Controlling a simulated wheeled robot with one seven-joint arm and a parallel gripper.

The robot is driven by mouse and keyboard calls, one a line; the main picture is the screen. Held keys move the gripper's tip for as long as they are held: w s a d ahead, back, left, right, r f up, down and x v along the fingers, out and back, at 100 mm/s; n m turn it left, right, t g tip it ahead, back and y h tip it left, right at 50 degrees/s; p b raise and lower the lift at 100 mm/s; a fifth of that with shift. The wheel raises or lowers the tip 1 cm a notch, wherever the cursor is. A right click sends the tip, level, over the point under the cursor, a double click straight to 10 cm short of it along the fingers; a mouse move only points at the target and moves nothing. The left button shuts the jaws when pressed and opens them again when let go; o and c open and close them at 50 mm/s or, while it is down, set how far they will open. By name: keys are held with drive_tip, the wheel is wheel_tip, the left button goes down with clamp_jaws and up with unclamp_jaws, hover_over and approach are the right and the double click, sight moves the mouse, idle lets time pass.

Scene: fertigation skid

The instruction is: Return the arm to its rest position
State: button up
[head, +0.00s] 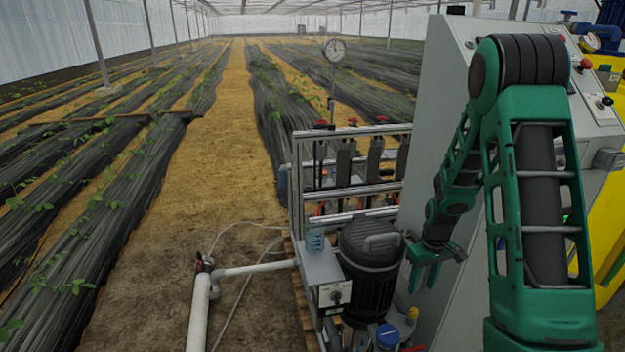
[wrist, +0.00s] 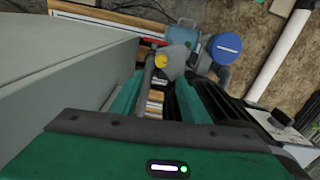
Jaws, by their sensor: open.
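My green arm rises at the right of the head view and bends down to the left. My gripper (head: 424,280) hangs with its fingers pointing down, between the black pump motor (head: 370,262) and the side of the grey cabinet (head: 440,130). In the wrist view my gripper (wrist: 157,98) is open, with a gap between the two green fingers and nothing held. The grey cabinet side (wrist: 70,90) fills the left of that view, close to one finger. The motor's dark ribbed body lies close by the other finger. Whether anything touches cannot be told.
Below are a blue-capped part (head: 387,336) and a yellow-capped fitting (head: 412,314). A metal frame with valves (head: 350,160) stands behind the motor, and a small control box (head: 333,292) left of it. A white pipe (head: 198,310) runs on the floor. The earth aisle at left is open.

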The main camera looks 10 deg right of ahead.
drive_tip(key=s+r+m, duration=0.2)
drive_tip(key=s+r, duration=0.4)
drive_tip(key=r, duration=0.2)
drive_tip(key=s+r+m, duration=0.1)
drive_tip(key=s+r, duration=0.4)
drive_tip(key=r, duration=0.4)
drive_tip(key=s+a+r+m, duration=0.2)
drive_tip(key=s+r, duration=0.2)
drive_tip(key=s, duration=0.5)
drive_tip(key=s+a+r+m, duration=0.2)
drive_tip(key=s+r, duration=0.2)
drive_tip(key=s, duration=0.4)
drive_tip(key=shift+s+m, duration=0.4)
drive_tip(key=shift+r, duration=0.1)
drive_tip(key=shift+w+f, duration=0.25)
drive_tip(key=shift+w, duration=0.4)
